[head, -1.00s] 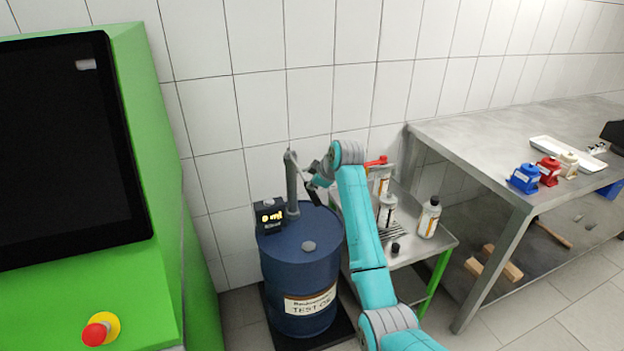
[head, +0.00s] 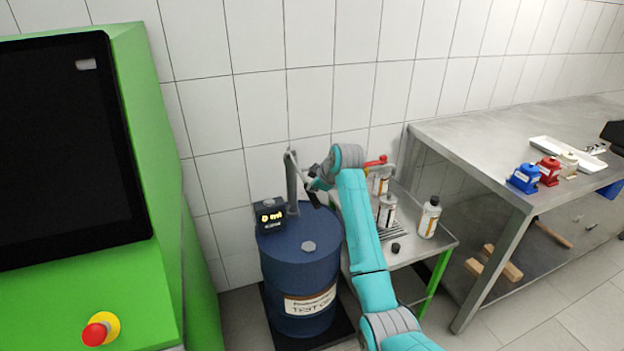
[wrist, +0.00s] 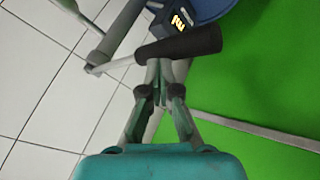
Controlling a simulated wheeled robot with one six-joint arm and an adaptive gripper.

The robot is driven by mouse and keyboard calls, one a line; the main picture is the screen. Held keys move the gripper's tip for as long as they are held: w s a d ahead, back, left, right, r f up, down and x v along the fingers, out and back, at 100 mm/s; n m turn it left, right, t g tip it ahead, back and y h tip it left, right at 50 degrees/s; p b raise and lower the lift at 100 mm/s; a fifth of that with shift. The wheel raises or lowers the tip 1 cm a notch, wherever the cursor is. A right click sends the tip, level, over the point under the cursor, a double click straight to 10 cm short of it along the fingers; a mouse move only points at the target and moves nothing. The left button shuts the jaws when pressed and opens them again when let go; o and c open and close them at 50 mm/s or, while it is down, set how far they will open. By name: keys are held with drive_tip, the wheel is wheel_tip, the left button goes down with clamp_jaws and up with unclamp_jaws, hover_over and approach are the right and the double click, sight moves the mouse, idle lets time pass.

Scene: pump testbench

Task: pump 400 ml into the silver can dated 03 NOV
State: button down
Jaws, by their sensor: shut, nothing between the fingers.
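A blue drum (head: 300,262) carries a grey hand pump (head: 292,185) and a small black meter (head: 270,216) with lit amber characters too small to read. The pump lever's black grip (wrist: 190,44) shows in the wrist view. My gripper (wrist: 162,72) is shut and empty, its fingertips right by the underside of the grip; I cannot tell whether they touch. In the head view my gripper (head: 317,182) is beside the pump, partly hidden by my arm. A silver can (head: 387,212) stands on the cart's grating. Another container (head: 380,184) stands behind it. No date is readable.
A bottle with a dark cap (head: 428,217) and a small black cap (head: 396,248) are on the steel cart (head: 440,240). A red-handled part (head: 376,162) is behind my arm. A steel bench (head: 470,150) is at right, a green cabinet (head: 165,200) at left.

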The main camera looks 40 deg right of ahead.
drive_tip(key=shift+s+f, duration=0.2)
drive_tip(key=shift+f, duration=1.55)
idle(1.9)
drive_tip(key=shift+r, duration=0.1)
drive_tip(key=shift+w+d+r, duration=0.1)
drive_tip(key=shift+w+r, duration=0.1)
drive_tip(key=shift+r, duration=1.5)
drive_tip(key=shift+w+a+r, duration=0.1)
drive_tip(key=shift+w+r, duration=0.05)
drive_tip(key=shift+r, duration=1.5)
drive_tip(key=shift+w+d+r, duration=0.1)
drive_tip(key=shift+w+r, duration=0.1)
drive_tip(key=shift+r, duration=1.5)
wheel_tip(320, 180, up, 5)
hover_over(314, 196)
drive_tip(key=w, duration=0.2)
drive_tip(key=shift+d, duration=0.3)
